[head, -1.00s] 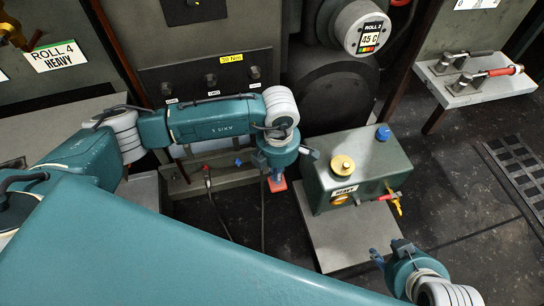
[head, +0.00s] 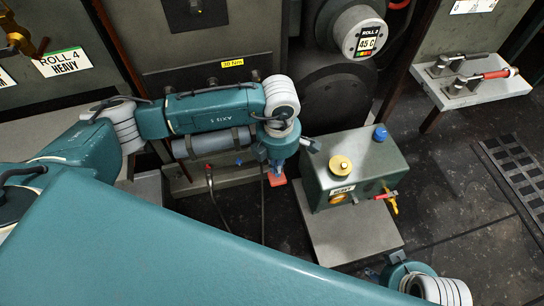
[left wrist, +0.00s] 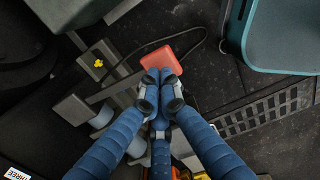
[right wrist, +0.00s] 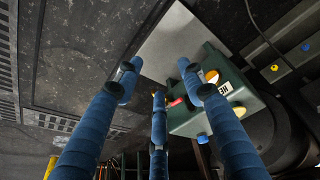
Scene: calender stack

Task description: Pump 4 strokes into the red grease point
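A green pump box (head: 375,165) with yellow and blue caps and a HEAVY label stands on a grey plate; its red lever (head: 386,195) is at the front right. The box also shows in the right wrist view (right wrist: 185,127). My left gripper (head: 276,170) is left of the box; its fingertips (left wrist: 162,84) are drawn together at an orange-red block (left wrist: 172,48), which seems gripped. My right gripper (right wrist: 158,84) has its fingers spread and empty, in front of the box. A dark hose has a red end (head: 208,168).
A row of knobs on the wall panel is partly hidden behind my left arm; a yellow 30 Nm label (head: 232,63) is above. A ROLL 2 gauge (head: 366,38) is behind the box. A grey shelf (head: 480,92) with clamps is at right.

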